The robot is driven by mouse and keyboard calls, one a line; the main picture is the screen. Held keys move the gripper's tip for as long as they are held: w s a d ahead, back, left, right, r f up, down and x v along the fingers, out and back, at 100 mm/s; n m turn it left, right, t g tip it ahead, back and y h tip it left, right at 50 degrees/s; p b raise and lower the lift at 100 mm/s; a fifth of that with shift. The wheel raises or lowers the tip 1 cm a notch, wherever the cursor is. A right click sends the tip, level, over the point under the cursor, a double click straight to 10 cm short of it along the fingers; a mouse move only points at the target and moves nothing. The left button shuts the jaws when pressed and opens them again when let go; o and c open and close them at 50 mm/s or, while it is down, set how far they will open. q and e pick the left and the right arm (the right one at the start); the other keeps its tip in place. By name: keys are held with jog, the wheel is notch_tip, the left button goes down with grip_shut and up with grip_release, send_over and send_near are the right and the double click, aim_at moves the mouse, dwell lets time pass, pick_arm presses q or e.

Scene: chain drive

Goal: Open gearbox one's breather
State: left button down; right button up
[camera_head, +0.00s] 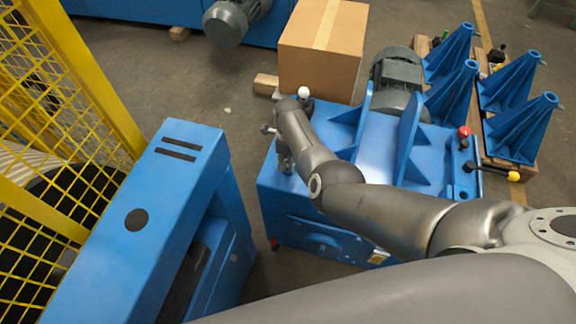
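A blue gearbox unit (375,150) with a grey finned motor (396,72) stands in the middle; no label shows whether it is gearbox one. A small white ball-topped part (304,92) stands at its back left corner, partly behind my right wrist. I cannot tell whether it is the breather. My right arm reaches in from the right across the unit. My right gripper (284,158) points down at the unit's left end, beside a small metal knob (267,129). Its fingers are small and partly hidden by the wrist, so their opening is unclear. My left gripper is not in view.
A cardboard box (322,48) stands just behind the unit. A red knob (464,131) and a yellow-ended lever (513,176) stick out at its right. Blue brackets (512,82) stand farther right. A blue cabinet (150,225) and yellow mesh guard (75,175) fill the left.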

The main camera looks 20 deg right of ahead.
jog(key=shift+f, duration=0.45)
grip_shut()
